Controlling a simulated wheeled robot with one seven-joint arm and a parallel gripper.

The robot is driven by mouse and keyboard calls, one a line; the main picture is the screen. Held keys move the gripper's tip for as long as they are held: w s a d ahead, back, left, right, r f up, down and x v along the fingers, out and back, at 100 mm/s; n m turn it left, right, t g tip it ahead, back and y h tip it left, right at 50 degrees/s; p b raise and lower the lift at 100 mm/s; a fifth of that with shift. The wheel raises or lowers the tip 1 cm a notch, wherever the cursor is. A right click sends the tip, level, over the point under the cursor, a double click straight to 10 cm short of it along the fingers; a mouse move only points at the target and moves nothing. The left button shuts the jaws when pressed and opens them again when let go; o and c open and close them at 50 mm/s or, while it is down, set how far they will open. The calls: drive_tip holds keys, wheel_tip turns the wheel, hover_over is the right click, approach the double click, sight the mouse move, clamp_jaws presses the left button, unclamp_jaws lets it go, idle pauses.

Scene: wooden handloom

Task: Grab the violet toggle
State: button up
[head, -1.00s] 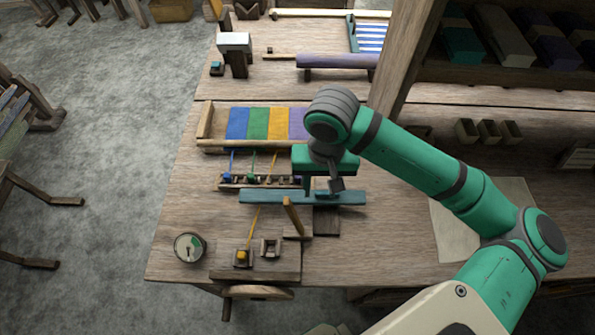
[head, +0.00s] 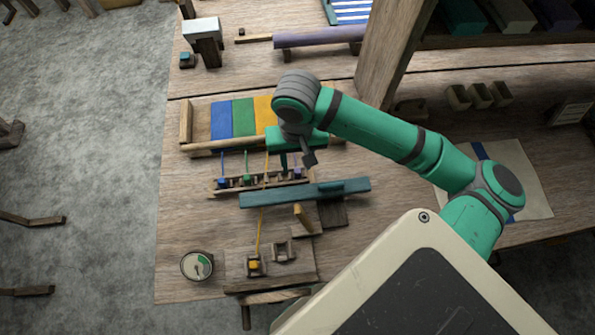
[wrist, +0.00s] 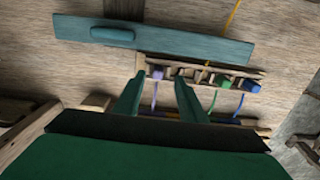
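The violet toggle (head: 298,173) sits at the right end of a small wooden toggle rack (head: 234,190), partly hidden by my gripper in the head view. In the wrist view the violet toggle (wrist: 157,73) is upright in the rack, with a violet cord running from it. My gripper (head: 296,163) is just above that end of the rack. In the wrist view my gripper (wrist: 159,77) is open, and the violet toggle appears between its two fingertips. I cannot tell whether either finger touches it.
The green toggle (head: 246,180) and blue toggle (head: 222,183) stand in the same rack. A teal bar (head: 270,196) lies along the rack's near side. A yellow toggle (head: 254,265) sits in a block nearer the front, by a round gauge (head: 197,266).

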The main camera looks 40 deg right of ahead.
sight(297, 170)
drive_tip(key=shift+w+d+f, duration=0.15)
drive_tip(key=shift+d+f, duration=0.05)
drive_tip(key=shift+f, duration=1.2)
drive_tip(key=shift+w+d+f, duration=0.1)
drive_tip(key=shift+d+f, duration=0.05)
drive_tip(key=shift+f, duration=1.25)
clamp_jaws()
